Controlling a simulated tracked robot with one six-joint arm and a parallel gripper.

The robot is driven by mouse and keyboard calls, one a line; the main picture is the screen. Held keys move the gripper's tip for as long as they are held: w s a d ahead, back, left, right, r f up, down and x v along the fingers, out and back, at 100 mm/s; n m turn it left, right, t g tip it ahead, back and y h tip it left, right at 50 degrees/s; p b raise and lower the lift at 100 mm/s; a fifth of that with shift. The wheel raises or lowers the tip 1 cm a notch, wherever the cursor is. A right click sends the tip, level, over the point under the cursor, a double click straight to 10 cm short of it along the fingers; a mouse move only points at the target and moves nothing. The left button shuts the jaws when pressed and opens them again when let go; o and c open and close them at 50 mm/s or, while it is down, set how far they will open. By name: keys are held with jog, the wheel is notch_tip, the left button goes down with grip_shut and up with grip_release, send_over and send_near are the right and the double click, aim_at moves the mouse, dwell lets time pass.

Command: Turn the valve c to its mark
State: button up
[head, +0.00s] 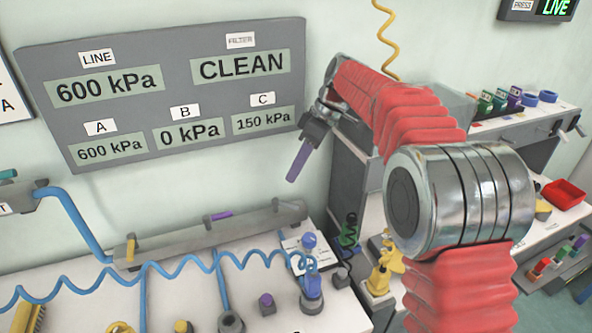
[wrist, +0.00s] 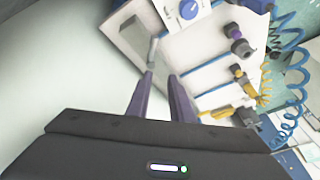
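In the wrist view the fingers (wrist: 160,73) are apart with nothing held.
The wall panel (head: 170,85) reads A 600, B 0, C 150 kPa. A coiled blue hose (head: 180,265) crosses in front of the bar. A red bin (head: 564,194) is at right.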

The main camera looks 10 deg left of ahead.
jog(key=s+d+r+m, duration=0.1)
jog(key=s+d, duration=0.1)
jog(key=d, duration=0.1)
jog(key=s+d+r+m+t, duration=0.1)
jog(key=s+d+r+m, duration=0.1)
jog(key=d, duration=0.1)
jog(key=s+d+r+m+t, duration=0.1)
jog(key=s+d+r, duration=0.1)
jog(key=d, duration=0.1)
jog(key=shift+s+d+m+h, duration=0.1)
jog(key=shift+d+m+h, duration=0.2)
jog(key=shift+h, duration=0.1)
grip_shut()
jog(key=s+d+f+m+t+h, duration=0.2)
jog(key=s+d+m, duration=0.4)
jog(key=s+d, duration=0.3)
jog(key=s+d+f+m+t+h, duration=0.1)
jog(key=s+d+f+m+t, duration=0.2)
jog(key=s+d, duration=0.6)
jog(key=s+f+m, duration=0.1)
jog(key=s+m, duration=0.1)
jog(key=s, duration=0.4)
jog(key=shift+d+m+h, duration=0.4)
